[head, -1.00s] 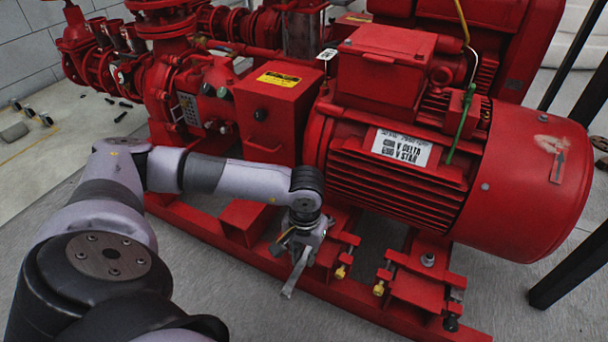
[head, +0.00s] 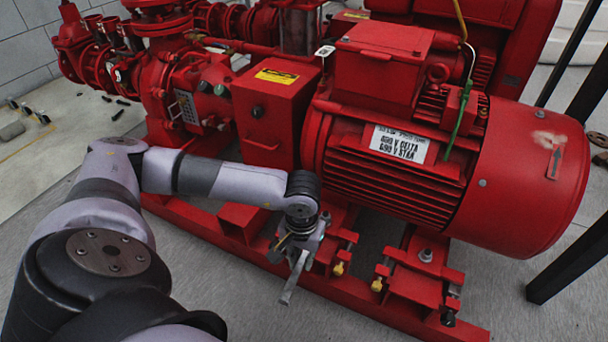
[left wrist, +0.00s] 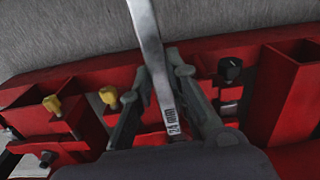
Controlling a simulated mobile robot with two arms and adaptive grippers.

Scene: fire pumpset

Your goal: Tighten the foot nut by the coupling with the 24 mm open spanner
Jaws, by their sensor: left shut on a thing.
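My left gripper (head: 299,246) is shut on a flat grey open spanner (head: 293,280). In the left wrist view the spanner (left wrist: 148,40) sits between the two fingers (left wrist: 162,85), with a "24 mm" label near its lower end. Its long shank points away from the gripper, out over the near frame edge and floor. The gripper hangs in front of the red baseframe at the coupling end of the red motor (head: 400,170). The foot nut on the motor's far-end foot (head: 426,255) shows. The foot nut by the coupling is not visible; my gripper and arm cover that area.
Brass-coloured jacking bolts (head: 338,268) stick out near the motor feet, just right of the gripper. A red coupling guard box (head: 275,115) stands behind my forearm. Black posts (head: 570,265) stand at the right. The floor in front of the frame is clear.

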